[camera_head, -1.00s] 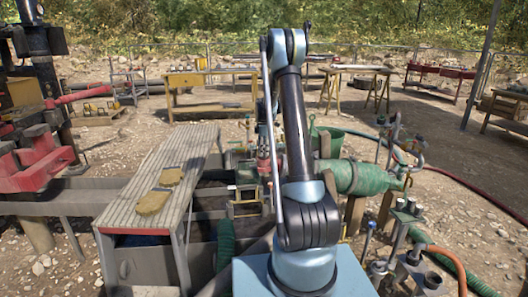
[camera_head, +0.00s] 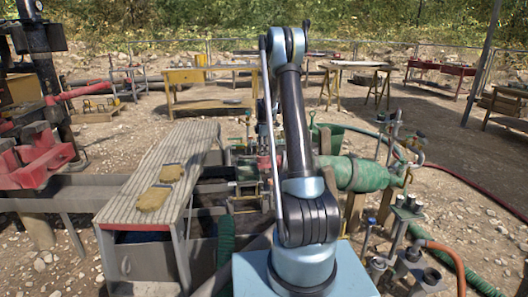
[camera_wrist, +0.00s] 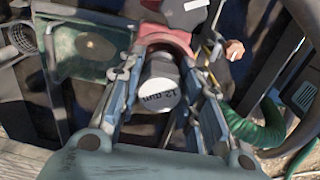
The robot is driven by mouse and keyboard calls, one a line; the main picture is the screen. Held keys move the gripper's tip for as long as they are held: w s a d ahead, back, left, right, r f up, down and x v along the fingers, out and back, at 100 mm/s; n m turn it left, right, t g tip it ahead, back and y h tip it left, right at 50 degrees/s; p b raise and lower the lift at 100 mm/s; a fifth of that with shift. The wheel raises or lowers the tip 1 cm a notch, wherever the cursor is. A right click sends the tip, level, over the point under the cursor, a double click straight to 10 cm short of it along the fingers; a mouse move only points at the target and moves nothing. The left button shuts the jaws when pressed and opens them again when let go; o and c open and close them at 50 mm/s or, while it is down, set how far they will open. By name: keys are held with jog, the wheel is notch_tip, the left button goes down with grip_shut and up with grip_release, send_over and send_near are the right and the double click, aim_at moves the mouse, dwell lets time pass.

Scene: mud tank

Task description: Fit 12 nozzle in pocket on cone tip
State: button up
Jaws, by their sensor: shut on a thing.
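In the head view my arm mostly hides the gripper and nozzle.
A ribbed bench (camera_head: 180,155) with two tan gloves (camera_head: 153,199) stands left of my arm. A green cylinder (camera_head: 352,174) and pipe fittings (camera_head: 408,210) crowd the right. A green hose (camera_wrist: 258,125) lies right in the wrist view. Dark troughs lie below.

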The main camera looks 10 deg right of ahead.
dwell(0.4)
jog(key=o, duration=1.1)
jog(key=shift+f, duration=0.1)
jog(key=shift+o, duration=0.2)
notch_tip(320, 180, up, 12)
jog(key=shift+f, duration=0.1)
